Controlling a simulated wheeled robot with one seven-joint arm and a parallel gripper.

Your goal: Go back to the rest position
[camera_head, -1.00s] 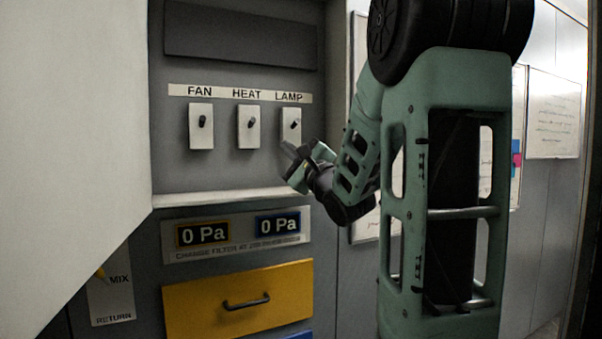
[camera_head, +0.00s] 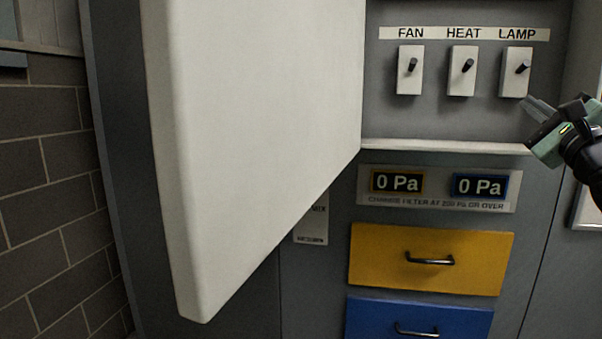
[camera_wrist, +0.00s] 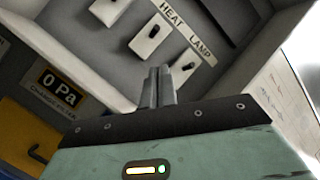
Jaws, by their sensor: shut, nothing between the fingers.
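My gripper (camera_head: 535,107) is at the right edge of the head view, just below the LAMP switch (camera_head: 516,72). Its fingers are shut and empty, and they also show in the wrist view (camera_wrist: 159,87). I cannot tell from these views whether the fingertips touch the panel. The HEAT switch (camera_head: 462,70) and the FAN switch (camera_head: 410,70) stand to the left of the LAMP switch. The wrist view shows the HEAT switch (camera_wrist: 149,35) beyond the fingers, and the fingers partly cover the LAMP switch (camera_wrist: 184,65).
A large open white door (camera_head: 255,130) juts out left of the panel. A ledge (camera_head: 445,146) runs below the switches. Two gauges (camera_head: 397,182) (camera_head: 479,187) read 0 Pa. Below are a yellow drawer (camera_head: 431,275) and a blue drawer (camera_head: 419,323). A brick wall (camera_head: 50,190) is at far left.

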